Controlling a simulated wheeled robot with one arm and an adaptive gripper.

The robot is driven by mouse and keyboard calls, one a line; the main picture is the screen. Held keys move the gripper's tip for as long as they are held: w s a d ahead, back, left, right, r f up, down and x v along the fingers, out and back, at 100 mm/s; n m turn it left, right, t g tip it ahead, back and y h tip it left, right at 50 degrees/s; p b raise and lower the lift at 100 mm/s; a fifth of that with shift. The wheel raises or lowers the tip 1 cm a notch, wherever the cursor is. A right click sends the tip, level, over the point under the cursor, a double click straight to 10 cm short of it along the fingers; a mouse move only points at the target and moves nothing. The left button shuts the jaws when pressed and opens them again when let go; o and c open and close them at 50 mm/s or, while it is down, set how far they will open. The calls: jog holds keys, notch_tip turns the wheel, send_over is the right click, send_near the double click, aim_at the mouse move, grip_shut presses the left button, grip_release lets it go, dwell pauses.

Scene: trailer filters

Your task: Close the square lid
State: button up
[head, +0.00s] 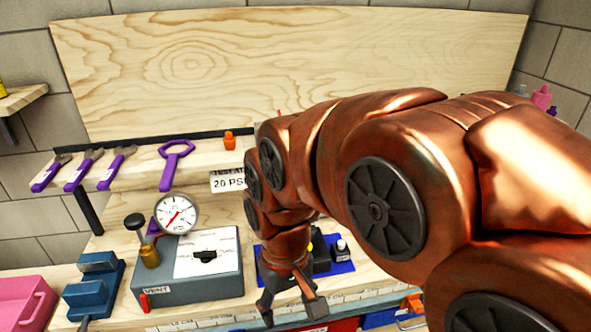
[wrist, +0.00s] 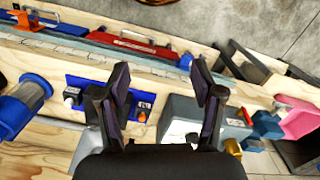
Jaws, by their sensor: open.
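I cannot make out a square lid for sure in either view. My gripper (head: 291,303) is open and empty, pointing down in front of the workbench in the head view. In the wrist view its two dark fingers (wrist: 162,82) are spread wide with nothing between them. Beyond the fingers is the bench's front edge, with a red part (wrist: 135,46) and an orange-handled part (wrist: 27,20) along it. In the head view my arm hides much of the right side of the bench.
A grey control box (head: 190,280) with a dial gauge (head: 177,213) stands left of my gripper. A blue mat (head: 340,268) with small dark parts lies behind it. A blue vise-like block (head: 93,285) and a pink bin (head: 22,300) are further left. Purple tools lie on the shelf (head: 140,165).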

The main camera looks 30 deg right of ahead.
jog(key=w+d+r+m+t+h+b, duration=0.1)
jog(key=w+d+r+m+t, duration=0.2)
jog(key=w+d, duration=0.95)
jog(key=w+d+r+m+t+h, duration=0.15)
jog(key=w+d+r, duration=0.35)
jog(key=w+d, duration=0.75)
jog(key=shift+n+t+y, duration=0.25)
jog(key=shift+n, duration=0.1)
jog(key=w+f, duration=0.2)
jog(key=w+a+f+p, duration=0.1)
jog(key=w+f, duration=0.1)
jog(key=w+a+f, duration=0.1)
jog(key=w+f, duration=0.1)
jog(key=f, duration=0.1)
jog(key=shift+a+p, duration=0.2)
jog(key=shift+p, duration=0.15)
grip_shut()
